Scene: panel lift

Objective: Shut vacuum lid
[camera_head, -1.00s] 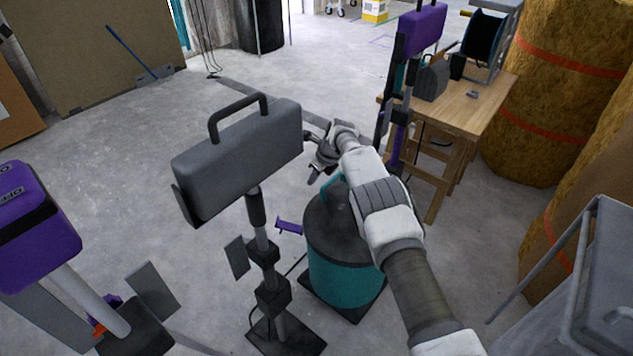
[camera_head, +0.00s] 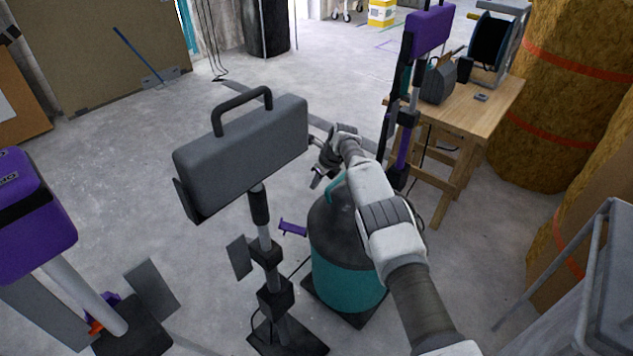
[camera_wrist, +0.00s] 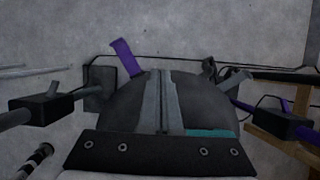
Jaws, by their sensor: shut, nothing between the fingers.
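The vacuum is an upright teal canister (camera_head: 347,285) with a dark grey domed lid (camera_head: 335,228) and a teal handle (camera_head: 337,188) on top, seen in the head view. My arm hides its right side, and I cannot tell whether the lid sits flush all round. My gripper (camera_head: 317,181) is just behind and above the lid, near the handle, shut and empty. In the wrist view the shut fingers (camera_wrist: 160,75) lie over the dark dome (camera_wrist: 115,110). A small teal strip shows at lower right. Contact with the lid cannot be told.
A grey case-like panel with a handle (camera_head: 243,155) on a dark stand is close left of my gripper. A purple-topped stand (camera_head: 430,32) and a wooden table (camera_head: 465,108) are behind right. A purple unit (camera_head: 30,205) stands front left. Open floor lies behind left.

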